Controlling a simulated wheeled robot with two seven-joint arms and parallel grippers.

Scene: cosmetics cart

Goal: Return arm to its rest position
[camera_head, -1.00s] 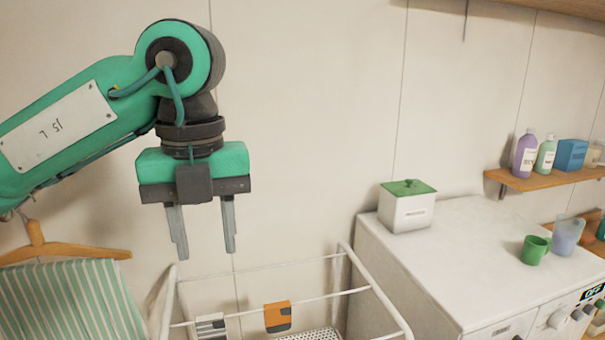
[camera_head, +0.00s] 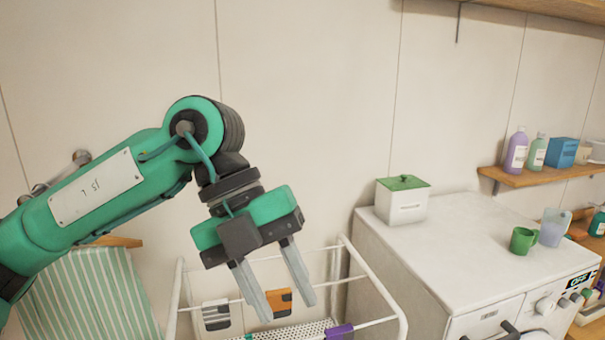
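My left arm reaches in from the left in the head view. Its gripper (camera_head: 280,294) points down and to the right, with its two grey fingers spread apart and nothing between them. The fingertips show in front of the white wire cart (camera_head: 398,312), over its left part, and partly cover an orange and dark item (camera_head: 280,302) on the cart. My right gripper is not in view.
A white and grey item (camera_head: 216,314) and a purple item (camera_head: 340,330) are at the cart. A striped cloth (camera_head: 85,290) hangs at left. A white washer (camera_head: 460,235) at right bears a green-lidded box (camera_head: 402,200) and green mug (camera_head: 523,240). A shelf (camera_head: 535,178) holds bottles.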

